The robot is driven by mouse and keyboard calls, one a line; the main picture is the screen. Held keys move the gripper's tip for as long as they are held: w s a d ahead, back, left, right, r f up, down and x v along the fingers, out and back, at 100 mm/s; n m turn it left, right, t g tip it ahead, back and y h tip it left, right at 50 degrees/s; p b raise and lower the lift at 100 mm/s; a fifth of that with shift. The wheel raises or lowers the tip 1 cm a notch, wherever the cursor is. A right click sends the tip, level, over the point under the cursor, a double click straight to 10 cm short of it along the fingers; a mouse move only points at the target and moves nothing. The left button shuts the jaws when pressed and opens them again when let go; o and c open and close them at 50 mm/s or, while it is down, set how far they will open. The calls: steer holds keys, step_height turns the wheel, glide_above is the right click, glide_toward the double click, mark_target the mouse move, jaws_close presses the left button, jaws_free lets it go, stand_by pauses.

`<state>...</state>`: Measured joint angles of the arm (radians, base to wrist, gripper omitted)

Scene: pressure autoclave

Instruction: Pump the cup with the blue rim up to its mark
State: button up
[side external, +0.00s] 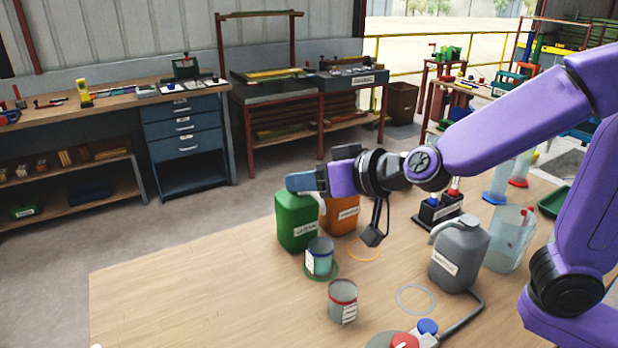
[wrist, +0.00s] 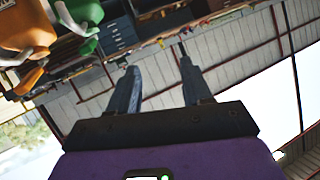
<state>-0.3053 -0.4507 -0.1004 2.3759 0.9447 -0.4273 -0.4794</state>
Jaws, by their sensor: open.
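The cup with the blue rim (side external: 320,257) stands upright on a green ring on the wooden table, in front of the green canister (side external: 293,228). A pale marked label shows on its left side; its fill level is unclear. My gripper (side external: 292,182) is level, above and behind the cup, near the top of the green canister and clear of the cup. In the wrist view my gripper (wrist: 160,70) is open with nothing between its fingers. A blue button (side external: 428,327) and a red button (side external: 404,341) sit at the front edge of the picture, partly cut off.
A cup with a red rim (side external: 342,301) stands in front of the blue-rimmed cup. An orange canister (side external: 345,215) stands behind; a grey canister (side external: 460,260) with a hose and a clear jug (side external: 507,245) stand right. The table's left part is bare.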

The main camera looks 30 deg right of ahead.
steer(key=s+d+f+m+t+h, duration=0.1)
steer(key=s+d+f+h, duration=0.15)
steer(key=d+h, duration=0.4)
steer(key=shift+y, duration=0.75)
steer(key=x, duration=0.6)
steer(key=d+x, duration=0.1)
steer(key=x, duration=1.1)
steer(key=shift+w+d+r, duration=0.15)
steer(key=shift+w+r, duration=0.05)
steer(key=shift+r, duration=0.1)
jaws_close()
